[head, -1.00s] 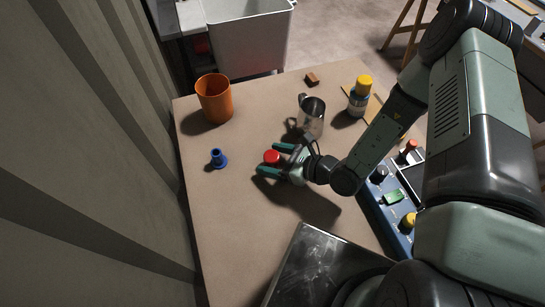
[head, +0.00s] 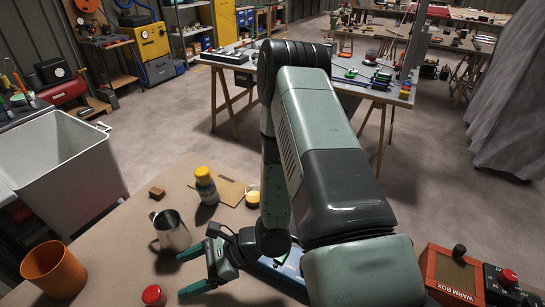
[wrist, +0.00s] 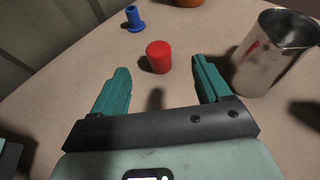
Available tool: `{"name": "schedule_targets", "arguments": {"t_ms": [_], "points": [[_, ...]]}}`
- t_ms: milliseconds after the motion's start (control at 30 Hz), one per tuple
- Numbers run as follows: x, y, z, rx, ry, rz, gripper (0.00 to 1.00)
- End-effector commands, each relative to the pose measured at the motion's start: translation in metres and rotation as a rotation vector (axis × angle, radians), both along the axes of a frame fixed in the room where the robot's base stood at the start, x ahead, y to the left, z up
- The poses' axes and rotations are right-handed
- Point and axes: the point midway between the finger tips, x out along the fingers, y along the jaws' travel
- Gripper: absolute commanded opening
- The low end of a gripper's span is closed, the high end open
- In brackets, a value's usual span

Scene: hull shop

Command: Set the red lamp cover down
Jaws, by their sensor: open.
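The red lamp cover (head: 154,295), a small red cylinder, stands upright on the tan tabletop near the lower edge of the head view. In the wrist view the red lamp cover (wrist: 159,56) is in full sight, just beyond the fingertips and between their lines. My gripper (head: 188,273) is low over the table to the right of the cover. Its two teal fingers are spread open with nothing between them, apart from the cover.
A steel jug (head: 171,232) stands close by, right of the fingers in the wrist view. An orange cup (head: 54,272), a yellow-capped bottle (head: 206,188) and a brown block (head: 156,193) are on the table. A blue spool-shaped piece (wrist: 134,19) stands behind the cover.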

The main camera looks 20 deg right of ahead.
Motion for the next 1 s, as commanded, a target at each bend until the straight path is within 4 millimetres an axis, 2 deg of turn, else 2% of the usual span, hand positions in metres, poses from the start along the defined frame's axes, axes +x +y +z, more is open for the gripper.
{"name": "schedule_targets", "arguments": {"t_ms": [33,167,200,400,667,1000], "points": [[0.006,-0.001,0.02,-0.003,-0.057,0.047,0.77],[0.011,-0.008,0.076,-0.03,-0.221,0.221,0.77],[0.01,-0.011,0.094,-0.046,-0.273,0.279,0.77],[-0.004,-0.035,0.17,-0.177,-0.527,0.559,0.77],[-0.033,-0.082,0.249,-0.471,-0.834,0.866,0.77],[-0.071,-0.157,0.336,-1.009,-1.167,1.104,0.77]]}}
